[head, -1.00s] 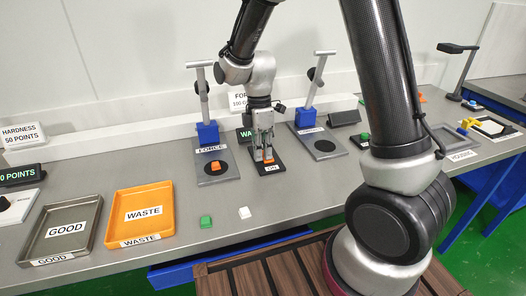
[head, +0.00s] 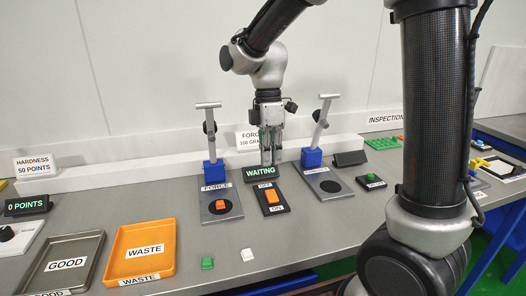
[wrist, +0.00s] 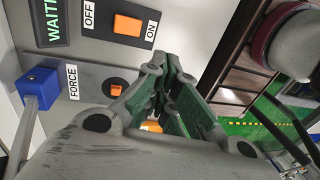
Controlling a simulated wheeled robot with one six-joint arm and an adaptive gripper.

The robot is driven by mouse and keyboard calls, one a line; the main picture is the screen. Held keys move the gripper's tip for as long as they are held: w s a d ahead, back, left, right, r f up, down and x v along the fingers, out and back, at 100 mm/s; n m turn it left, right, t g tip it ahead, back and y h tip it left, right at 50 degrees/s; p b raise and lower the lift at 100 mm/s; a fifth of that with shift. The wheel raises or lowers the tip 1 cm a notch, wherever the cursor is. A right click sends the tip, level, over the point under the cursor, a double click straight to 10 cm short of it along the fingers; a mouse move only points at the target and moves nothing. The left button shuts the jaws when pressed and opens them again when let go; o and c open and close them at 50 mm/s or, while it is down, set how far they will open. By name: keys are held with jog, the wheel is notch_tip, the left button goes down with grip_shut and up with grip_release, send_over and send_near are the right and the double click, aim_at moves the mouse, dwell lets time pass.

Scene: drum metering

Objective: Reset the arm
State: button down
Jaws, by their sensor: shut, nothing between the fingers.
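My gripper (head: 270,155) hangs fingers down in the head view, in front of the display reading WAITING (head: 261,173) and above the black switch plate. The fingers are closed together and hold nothing. In the wrist view the closed fingers (wrist: 158,75) point away from the camera. The orange rocker switch (head: 273,198) sits between the OFF and ON labels, clear of the fingers. It also shows in the wrist view (wrist: 128,25). My arm is bent over the bench.
A left force stand (head: 234,217) bears an orange block (head: 220,205); a right stand (head: 315,188) has an empty plate. Green (head: 207,263) and white (head: 247,255) blocks lie near the front edge. The WASTE (head: 113,248) and GOOD (head: 40,269) trays are at left.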

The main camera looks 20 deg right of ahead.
jog(key=s+d+r+m+t, duration=0.3)
jog(key=s+d+m, duration=0.5)
jog(key=m, duration=0.1)
jog(key=s+d+r+m+t, duration=0.3)
jog(key=s+d+r+m, duration=0.1)
jog(key=s+d+m, duration=0.4)
jog(key=shift+s+d+r+m+t, duration=0.2)
jog(key=shift+d+r+m+t, duration=0.1)
jog(key=shift+d+m, duration=0.2)
